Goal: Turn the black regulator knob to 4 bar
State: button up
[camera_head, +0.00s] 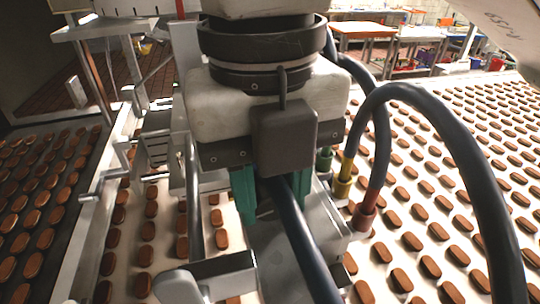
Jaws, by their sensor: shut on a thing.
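No scale or pressure reading can be made out.
A thick dark hose (440,125) arches at right into a red fitting (366,212), beside a yellow fitting (343,185). Conveyor belts with rows of brown biscuits run on both sides. A metal frame (195,190) stands at left. Work tables (365,30) are far behind.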

jog(key=c, duration=0.4)
jog(key=shift+w+d+f+g+y, duration=0.1)
jog(key=shift+g+y, duration=0.15)
jog(key=shift+y, duration=0.5)
jog(key=shift+s+d+r+g+y, duration=0.1)
jog(key=shift+g+y, duration=0.1)
jog(key=shift+y, duration=0.6)
jog(key=shift+w+d+f+g+y, duration=0.1)
jog(key=shift+g+y, duration=0.15)
jog(key=shift+y, duration=0.5)
jog(key=shift+c, duration=0.2)
jog(key=o, duration=1)
jog(key=shift+o, duration=0.2)
jog(key=b+v, duration=0.1)
jog(key=v, duration=1)
jog(key=shift+b, duration=0.3)
